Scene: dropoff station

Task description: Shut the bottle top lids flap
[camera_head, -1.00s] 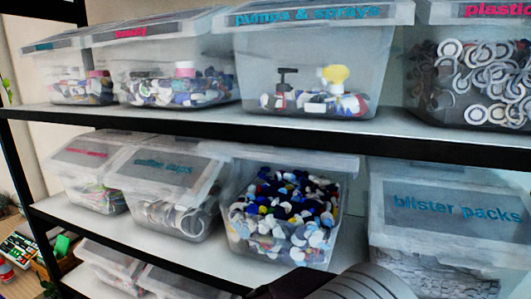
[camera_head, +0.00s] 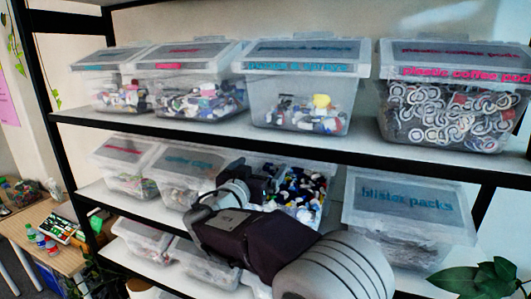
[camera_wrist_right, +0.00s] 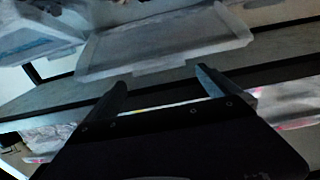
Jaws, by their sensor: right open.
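The open bin of bottle tops (camera_head: 316,214) stands on the middle shelf in the head view, full of blue, white and red tops (camera_head: 302,188). Its top is uncovered, and a pale lid flap (camera_head: 305,162) shows along its back edge. My right arm crosses in front and hides the bin's left and lower parts. My right gripper (camera_head: 262,172) is at the bin's left side, near its upper edge; contact cannot be told. In the right wrist view the gripper (camera_wrist_right: 160,90) has its two fingers apart with nothing between them. My left gripper is not in view.
Closed bins flank it: a cups bin (camera_head: 188,160) left and the blister packs bin (camera_head: 405,203) right. The upper shelf edge (camera_head: 300,148) runs close above. In the right wrist view a translucent lid (camera_wrist_right: 165,42) lies beyond the fingers. A plant (camera_head: 480,278) is lower right.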

